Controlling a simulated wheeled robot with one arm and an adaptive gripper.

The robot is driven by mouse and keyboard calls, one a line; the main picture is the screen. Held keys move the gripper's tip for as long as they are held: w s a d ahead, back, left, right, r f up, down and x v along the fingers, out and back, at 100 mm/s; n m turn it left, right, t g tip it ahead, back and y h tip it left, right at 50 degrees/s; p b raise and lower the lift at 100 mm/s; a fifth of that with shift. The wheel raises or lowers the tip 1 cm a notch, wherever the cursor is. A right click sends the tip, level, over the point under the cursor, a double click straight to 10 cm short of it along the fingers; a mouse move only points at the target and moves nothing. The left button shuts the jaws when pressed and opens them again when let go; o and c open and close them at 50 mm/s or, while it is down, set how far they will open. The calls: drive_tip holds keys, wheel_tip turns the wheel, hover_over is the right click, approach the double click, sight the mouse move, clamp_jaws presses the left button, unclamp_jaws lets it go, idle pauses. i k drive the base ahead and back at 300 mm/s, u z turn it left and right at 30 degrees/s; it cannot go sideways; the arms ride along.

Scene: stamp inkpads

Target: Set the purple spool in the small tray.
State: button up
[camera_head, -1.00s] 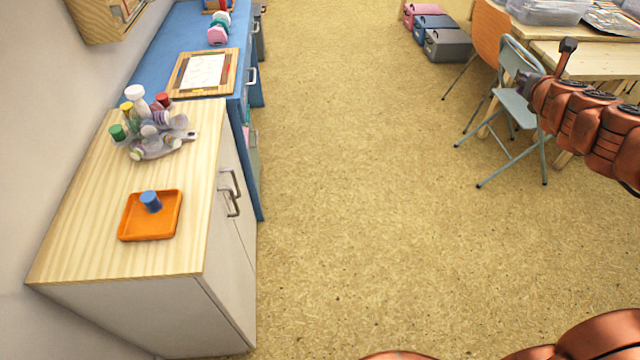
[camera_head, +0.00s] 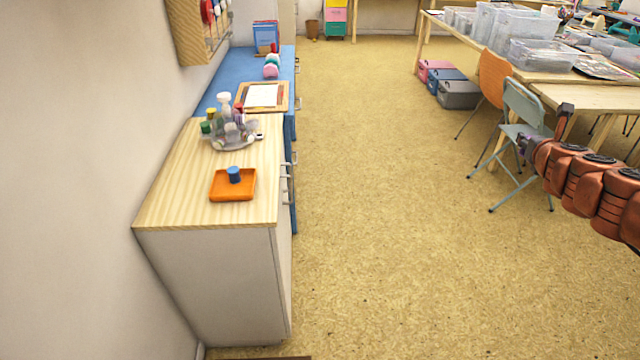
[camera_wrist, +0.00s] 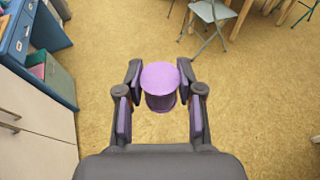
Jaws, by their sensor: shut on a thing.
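My gripper (camera_wrist: 160,90) is shut on the purple spool (camera_wrist: 160,78) in the wrist view, with a finger on each side of it and floor below. In the head view my gripper (camera_head: 527,145) is at the right, in front of a folding chair and far from the cabinet; the spool is hard to make out there. The small orange tray (camera_head: 218,192) lies on the wooden cabinet top at the left. A blue spool (camera_head: 234,174) stands inside the tray, toward its back.
A round stand of bottles and spools (camera_head: 232,140) is behind the tray. A framed paper (camera_head: 262,95) lies on the blue counter beyond. A grey folding chair (camera_head: 523,105) and a table with bins (camera_head: 545,55) are at the right. Open floor (camera_head: 390,200) lies between.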

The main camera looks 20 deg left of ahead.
sight(242, 193)
drive_tip(key=u, duration=2.05)
drive_tip(key=i, duration=0.35)
